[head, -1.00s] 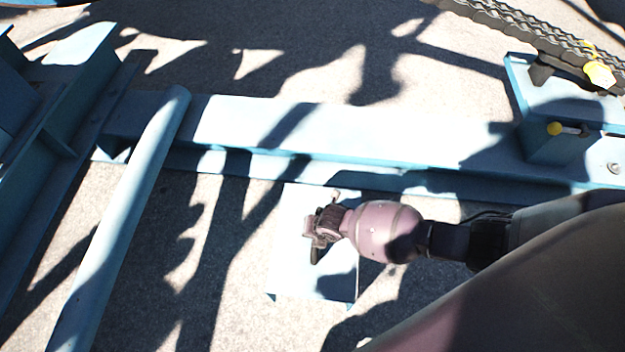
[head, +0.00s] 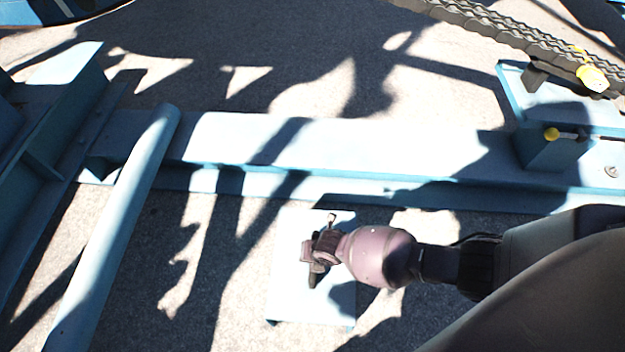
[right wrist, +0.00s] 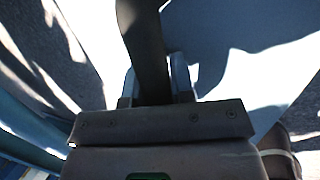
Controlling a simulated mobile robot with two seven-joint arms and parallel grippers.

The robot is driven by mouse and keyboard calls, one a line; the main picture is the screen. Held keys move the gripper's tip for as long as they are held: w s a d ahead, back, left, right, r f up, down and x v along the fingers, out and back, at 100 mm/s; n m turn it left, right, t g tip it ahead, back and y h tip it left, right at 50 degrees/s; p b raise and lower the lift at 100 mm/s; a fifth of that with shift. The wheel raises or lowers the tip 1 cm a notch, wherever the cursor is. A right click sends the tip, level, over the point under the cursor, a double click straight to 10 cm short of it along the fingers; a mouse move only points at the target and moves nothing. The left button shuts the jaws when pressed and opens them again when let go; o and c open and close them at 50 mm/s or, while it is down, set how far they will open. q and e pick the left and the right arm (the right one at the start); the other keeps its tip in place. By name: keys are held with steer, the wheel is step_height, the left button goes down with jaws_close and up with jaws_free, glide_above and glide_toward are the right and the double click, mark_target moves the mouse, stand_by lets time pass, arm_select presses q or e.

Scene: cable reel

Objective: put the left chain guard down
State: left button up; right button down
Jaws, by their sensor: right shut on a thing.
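A flat pale blue-white panel (head: 290,295), which I take to be the left chain guard, shows below the long beam in the head view. My right gripper (head: 318,256) is over the panel's upper part. In the right wrist view the right gripper (right wrist: 155,88) is shut on a dark strip-like piece, which looks like the guard's handle (right wrist: 147,45); the pale panel (right wrist: 225,75) spreads behind it. My arm hides part of the panel's right side in the head view. I cannot tell whether the panel touches the ground. My left gripper is not in view.
A long pale blue beam (head: 350,145) runs across above the panel. A round blue tube (head: 110,235) slants along the left, near a blue frame (head: 55,150). A chain (head: 510,30) and yellow knobs (head: 592,78) are at upper right. Shadowed ground (head: 190,270) lies bare left of the panel.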

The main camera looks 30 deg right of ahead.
steer(key=c, duration=1)
jaws_free()
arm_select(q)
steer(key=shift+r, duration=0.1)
arm_select(e)
steer(key=shift+d+r, duration=0.1)
steer(key=shift+r, duration=0.25)
arm_select(q)
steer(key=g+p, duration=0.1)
steer(key=p, duration=0.2)
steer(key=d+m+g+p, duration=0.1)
steer(key=p, duration=0.2)
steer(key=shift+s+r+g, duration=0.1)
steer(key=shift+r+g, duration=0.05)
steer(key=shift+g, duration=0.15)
arm_select(e)
steer(key=v, duration=1.1)
steer(key=shift+s+r, duration=0.15)
steer(key=shift+r, duration=0.1)
steer(key=shift+f, duration=0.1)
